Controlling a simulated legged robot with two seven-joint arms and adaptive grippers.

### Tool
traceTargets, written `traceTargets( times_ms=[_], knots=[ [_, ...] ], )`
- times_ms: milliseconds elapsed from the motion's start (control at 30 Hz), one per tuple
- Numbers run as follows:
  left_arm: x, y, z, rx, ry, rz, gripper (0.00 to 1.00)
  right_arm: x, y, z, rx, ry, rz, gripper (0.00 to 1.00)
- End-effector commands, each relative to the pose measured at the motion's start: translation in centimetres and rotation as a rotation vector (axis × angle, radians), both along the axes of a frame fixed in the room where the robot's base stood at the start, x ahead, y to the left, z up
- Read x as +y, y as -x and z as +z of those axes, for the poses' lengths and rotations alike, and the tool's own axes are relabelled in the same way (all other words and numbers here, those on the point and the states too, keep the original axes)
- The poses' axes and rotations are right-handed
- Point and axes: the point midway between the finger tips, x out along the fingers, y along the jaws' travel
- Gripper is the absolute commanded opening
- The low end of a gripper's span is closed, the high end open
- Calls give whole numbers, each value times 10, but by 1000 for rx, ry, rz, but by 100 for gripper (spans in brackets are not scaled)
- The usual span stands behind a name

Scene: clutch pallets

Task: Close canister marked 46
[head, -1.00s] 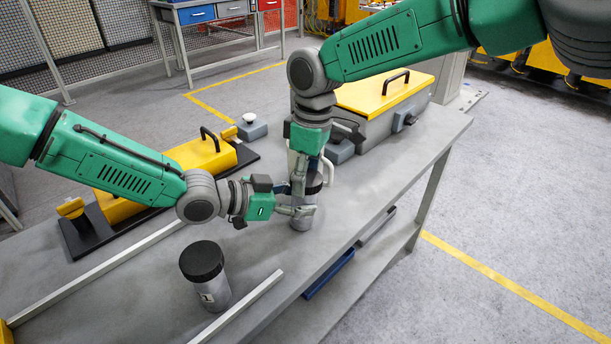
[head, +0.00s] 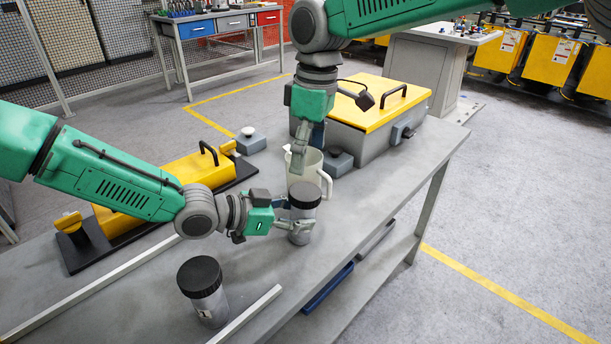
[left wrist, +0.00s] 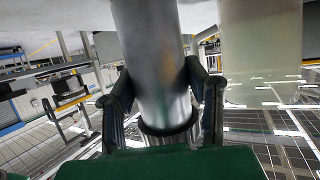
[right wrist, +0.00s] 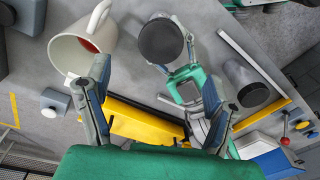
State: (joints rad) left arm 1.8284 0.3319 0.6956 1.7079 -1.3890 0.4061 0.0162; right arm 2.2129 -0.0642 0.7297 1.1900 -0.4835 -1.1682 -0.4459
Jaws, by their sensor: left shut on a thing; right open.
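A grey canister (head: 301,232) stands upright on the bench with a black lid (head: 305,194) on top. Its number is not readable. My left gripper (head: 296,215) is shut around its side below the lid; the left wrist view shows the canister body (left wrist: 150,60) between the fingers. My right gripper (head: 300,162) is open and empty, pointing down, above and behind the lid. The right wrist view shows the lid (right wrist: 160,41) from above, beyond the open fingers. A second black-lidded canister (head: 208,305) stands at the front left; its label is only partly readable.
A white mug (head: 310,163) with something red inside stands just behind the held canister. A yellow-lidded grey box (head: 375,105) and a yellow block on a black base (head: 185,170) stand farther back. A metal rail (head: 245,315) lies near the front edge.

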Motion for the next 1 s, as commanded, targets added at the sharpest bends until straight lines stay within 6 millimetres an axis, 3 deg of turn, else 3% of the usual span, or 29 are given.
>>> traceTargets(
  times_ms=[200,567,600,633,1000],
  knots=[
    [1,1,-4,6,-6,0,0,-2,-1,26,0,0,0,77],
    [1,1,-4,6,-6,0,0,-2,-1,30,1,0,1,77],
    [1,1,-4,6,-5,0,55,-2,-1,30,1,0,1,77],
    [1,1,-4,6,-5,0,66,-2,-1,30,1,0,1,77],
    [3,2,1,1,-2,0,66,-2,0,31,0,1,1,77]
  ],
)
